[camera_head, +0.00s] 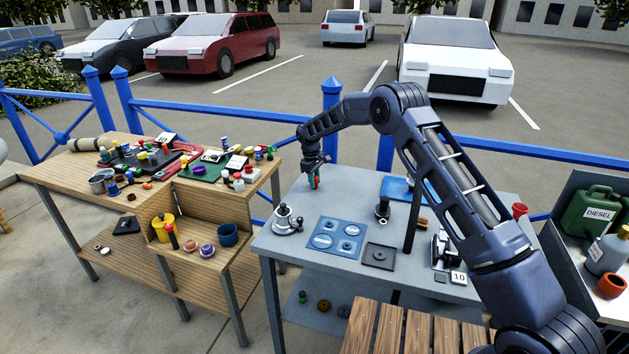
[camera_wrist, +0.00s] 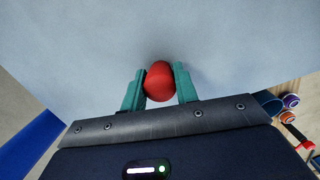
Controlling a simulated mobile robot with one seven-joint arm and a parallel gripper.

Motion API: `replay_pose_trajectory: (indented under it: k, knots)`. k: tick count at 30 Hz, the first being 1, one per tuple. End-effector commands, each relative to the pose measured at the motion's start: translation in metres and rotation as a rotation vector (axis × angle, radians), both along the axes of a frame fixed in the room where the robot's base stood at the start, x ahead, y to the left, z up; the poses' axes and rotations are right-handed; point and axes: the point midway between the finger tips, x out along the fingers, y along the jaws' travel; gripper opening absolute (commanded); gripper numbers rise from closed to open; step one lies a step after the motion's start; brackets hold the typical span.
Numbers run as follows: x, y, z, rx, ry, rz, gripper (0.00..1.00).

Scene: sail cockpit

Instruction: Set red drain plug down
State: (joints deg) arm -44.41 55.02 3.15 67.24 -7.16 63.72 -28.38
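The red drain plug (camera_wrist: 159,82) is a rounded red piece between the two teal fingers of my gripper (camera_wrist: 160,88) in the wrist view. The fingers touch it on both sides, so my gripper is shut on it. In the head view my gripper (camera_head: 314,180) points down over the back left part of the grey table (camera_head: 292,180), with a small patch of red showing at the fingers. A soft shadow lies on the pale surface around the plug in the wrist view. I cannot tell whether the plug touches the table.
On the grey table are a metal fitting (camera_head: 286,220), a blue panel (camera_head: 335,237), a dark square plate (camera_head: 379,256) and a black upright piece (camera_head: 383,209). A cluttered wooden bench (camera_head: 75,165) stands to the left. The tabletop around my gripper is bare.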

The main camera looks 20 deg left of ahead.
Motion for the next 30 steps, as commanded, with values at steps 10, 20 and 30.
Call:
replay_pose_trajectory:
  k: [10, 20, 30]
  knots:
    - [0.0, 0.0, 0.0, 0.0, 0.0, 0.0, 0.51]
    - [0.001, 0.003, 0.027, 0.002, -0.001, 0.0, 0.51]
    - [0.002, 0.011, 0.092, 0.003, -0.002, 0.0, 0.51]
